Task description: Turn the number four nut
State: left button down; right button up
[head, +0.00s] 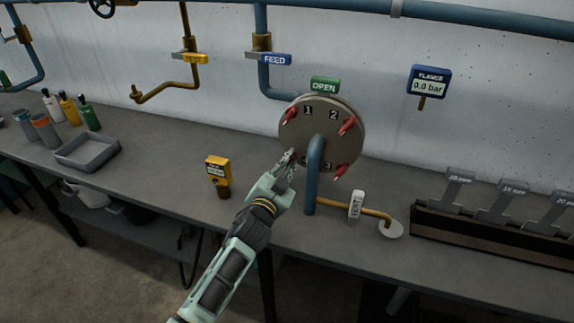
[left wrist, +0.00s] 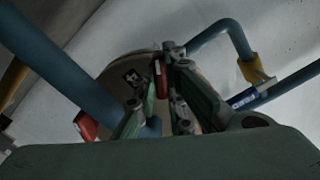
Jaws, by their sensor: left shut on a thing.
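The round grey flange (head: 318,106) stands above the bench, with red nuts around its rim. My left gripper (head: 290,157) is at the flange's lower left, shut on the red number four nut. In the left wrist view this nut (left wrist: 160,78) shows red between the fingertips (left wrist: 166,70). Other red nuts sit at the upper left (head: 289,116), upper right (head: 348,125) and lower right (head: 340,171). My right gripper is not in view.
A green OPEN tag (head: 324,85) is above the flange. A yellow device (head: 218,172) stands left of my arm. A white-tagged pipe valve (head: 356,205) and a wrench rack (head: 480,235) are to the right. A gauge (head: 428,83) reads 0.0 bar.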

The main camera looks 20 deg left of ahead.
pick_arm(q)
jog(key=c, duration=1.8)
grip_release()
jog(key=s, duration=1.2)
jog(key=shift+a, duration=0.2)
